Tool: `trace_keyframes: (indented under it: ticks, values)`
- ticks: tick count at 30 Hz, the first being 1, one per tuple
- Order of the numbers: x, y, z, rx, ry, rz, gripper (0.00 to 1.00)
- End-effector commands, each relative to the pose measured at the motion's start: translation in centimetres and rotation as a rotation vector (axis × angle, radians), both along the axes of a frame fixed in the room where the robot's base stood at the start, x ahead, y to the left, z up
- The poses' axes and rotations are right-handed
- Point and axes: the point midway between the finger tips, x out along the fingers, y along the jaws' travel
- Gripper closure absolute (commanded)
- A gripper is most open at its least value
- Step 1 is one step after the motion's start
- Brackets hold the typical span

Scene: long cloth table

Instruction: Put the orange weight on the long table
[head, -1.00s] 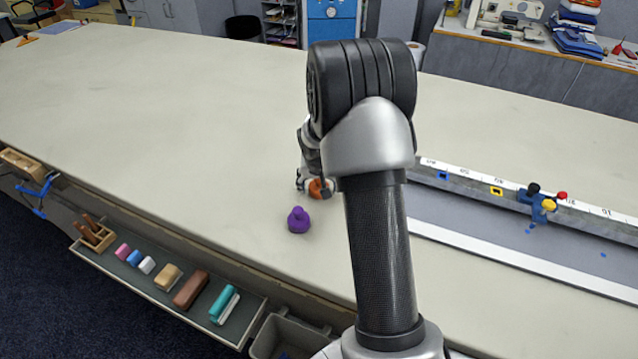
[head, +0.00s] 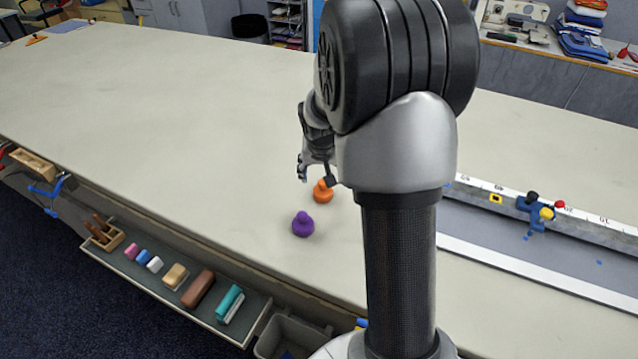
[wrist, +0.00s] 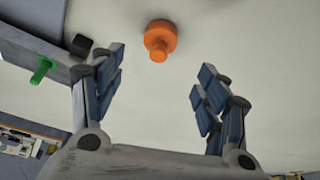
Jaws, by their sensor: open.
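The orange weight (head: 322,192) stands upright on the long table (head: 180,120), just behind the purple weight (head: 302,225). In the wrist view the orange weight (wrist: 160,40) sits beyond the fingertips, apart from both fingers. My gripper (wrist: 160,88) is open and empty, with its two blue-padded fingers spread wide. In the head view my gripper (head: 314,176) is just above and behind the orange weight, partly hidden by my arm.
A grey track with a ruler edge (head: 480,184) and a blue clamp (head: 536,212) lies at the right of the table. A tray (head: 255,304) with several blocks hangs along the front edge. The table's left side is clear.

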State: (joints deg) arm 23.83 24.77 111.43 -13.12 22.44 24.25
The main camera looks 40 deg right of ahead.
Motion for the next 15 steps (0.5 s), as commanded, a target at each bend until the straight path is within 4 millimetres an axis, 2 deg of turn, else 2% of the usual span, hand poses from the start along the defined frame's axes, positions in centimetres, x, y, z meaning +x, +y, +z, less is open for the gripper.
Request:
trace_keyframes:
  ticks: [4,7,12,15]
  values:
    - [-0.8,2.0,2.8,-0.008,-0.005,0.040,0.32]
    - [-2.4,4.7,5.9,-0.015,-0.009,0.092,0.32]
    - [-6.7,10.0,10.8,-0.022,-0.007,0.203,0.32]
    - [-9.6,12.8,12.8,-0.022,-0.007,0.272,0.32]
